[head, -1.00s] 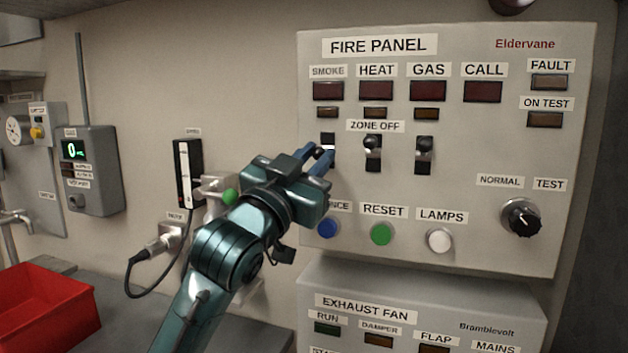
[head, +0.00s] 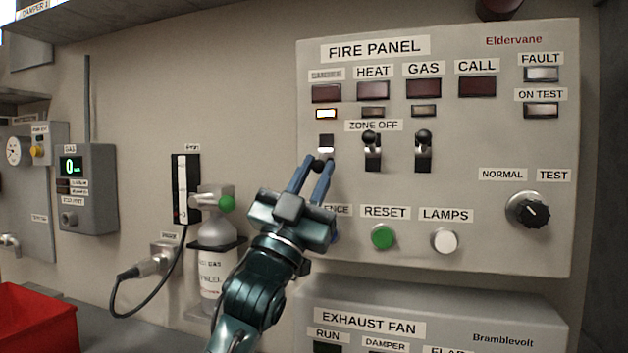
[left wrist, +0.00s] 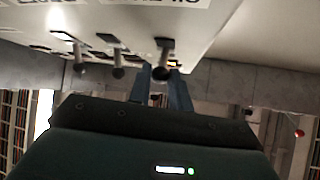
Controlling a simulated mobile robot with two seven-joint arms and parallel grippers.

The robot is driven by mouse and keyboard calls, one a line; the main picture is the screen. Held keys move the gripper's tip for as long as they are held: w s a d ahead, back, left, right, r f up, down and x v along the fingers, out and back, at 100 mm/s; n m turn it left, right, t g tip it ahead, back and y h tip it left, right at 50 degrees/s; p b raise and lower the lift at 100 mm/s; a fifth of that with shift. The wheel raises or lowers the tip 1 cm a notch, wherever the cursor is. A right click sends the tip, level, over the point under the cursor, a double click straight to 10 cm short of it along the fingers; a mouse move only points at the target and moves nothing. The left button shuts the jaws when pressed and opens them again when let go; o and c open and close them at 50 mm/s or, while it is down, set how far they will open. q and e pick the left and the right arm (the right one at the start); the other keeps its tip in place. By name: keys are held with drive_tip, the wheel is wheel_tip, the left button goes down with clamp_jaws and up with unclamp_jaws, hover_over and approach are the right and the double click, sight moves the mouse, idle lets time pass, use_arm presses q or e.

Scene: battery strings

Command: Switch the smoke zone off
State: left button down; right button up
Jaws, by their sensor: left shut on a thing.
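The fire panel (head: 470,130) fills the right of the head view. Its smoke zone switch (head: 326,142) is the leftmost of three levers under the smoke lamp (head: 326,93). My left gripper (head: 319,166) is shut on that lever's dark knob, which sits low in its slot; the fingers partly hide it. The heat lever (head: 371,138) and gas lever (head: 424,136) stand with knobs up. The small lamp (head: 326,114) below the smoke lamp is lit. In the left wrist view the blue fingers (left wrist: 162,88) flank one lever's knob. My right gripper is out of view.
The blue button is mostly hidden behind my gripper. The green reset button (head: 383,237) and white lamps button (head: 444,240) are close by. A gas cylinder (head: 214,265) stands left of my arm.

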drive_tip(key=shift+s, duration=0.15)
use_arm(q)
drive_tip(key=c, duration=1.3)
unclamp_jaws()
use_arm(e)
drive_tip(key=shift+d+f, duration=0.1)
use_arm(q)
drive_tip(key=b+v, duration=0.2)
drive_tip(key=v, duration=1.1)
drive_tip(key=shift+g, duration=0.3)
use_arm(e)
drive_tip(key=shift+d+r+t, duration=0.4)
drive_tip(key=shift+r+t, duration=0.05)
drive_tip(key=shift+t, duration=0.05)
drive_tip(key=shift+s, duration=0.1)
